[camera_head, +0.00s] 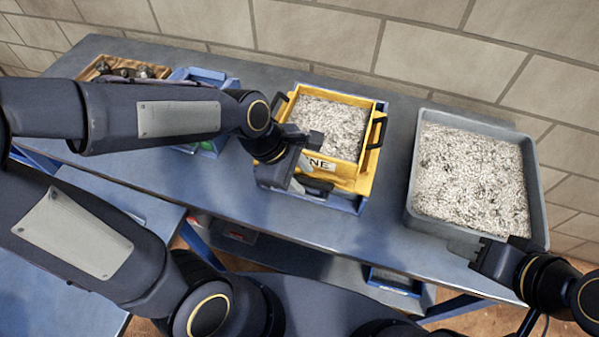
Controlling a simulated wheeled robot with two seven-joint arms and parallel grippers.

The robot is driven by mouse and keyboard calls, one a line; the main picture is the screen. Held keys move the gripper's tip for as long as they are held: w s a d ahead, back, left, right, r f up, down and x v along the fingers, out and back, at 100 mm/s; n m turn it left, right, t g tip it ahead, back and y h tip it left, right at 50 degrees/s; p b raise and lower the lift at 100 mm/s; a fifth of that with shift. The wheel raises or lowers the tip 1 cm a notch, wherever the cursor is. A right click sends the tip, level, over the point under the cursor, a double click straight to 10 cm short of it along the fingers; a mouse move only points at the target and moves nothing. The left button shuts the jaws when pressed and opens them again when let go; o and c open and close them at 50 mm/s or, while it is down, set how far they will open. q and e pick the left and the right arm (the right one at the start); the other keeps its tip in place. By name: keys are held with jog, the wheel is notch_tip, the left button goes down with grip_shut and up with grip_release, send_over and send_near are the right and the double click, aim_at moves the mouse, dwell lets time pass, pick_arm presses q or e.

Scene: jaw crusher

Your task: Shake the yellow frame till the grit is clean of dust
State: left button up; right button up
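The yellow frame (367,171) sits on a blue box (340,203) on the bench, with pale speckled grit (333,123) inside it. It has a dark handle at its left and another at its right, and a label ending in "NE" on its front. My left gripper (312,145) is at the frame's front left, over its edge; the arm hides part of it, and I cannot tell whether its fingers are closed or touch the frame.
A large grey tray (411,205) full of similar grit stands at the right. A wooden box (93,68) of dark lumps and a blue bin (213,75) stand at the back left, partly behind my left arm. The bench front (290,225) is clear. A brick wall runs behind.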

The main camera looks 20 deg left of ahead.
aim_at(312, 159)
pick_arm(q)
grip_shut()
jog(key=shift+w, duration=0.1)
jog(key=w+p, duration=0.1)
jog(key=w, duration=0.4)
jog(key=shift+w, duration=0.25)
jog(key=shift+o, duration=0.8)
grip_release()
jog(key=shift+s, duration=0.1)
jog(key=v, duration=0.7)
jog(key=shift+r+p, duration=0.4)
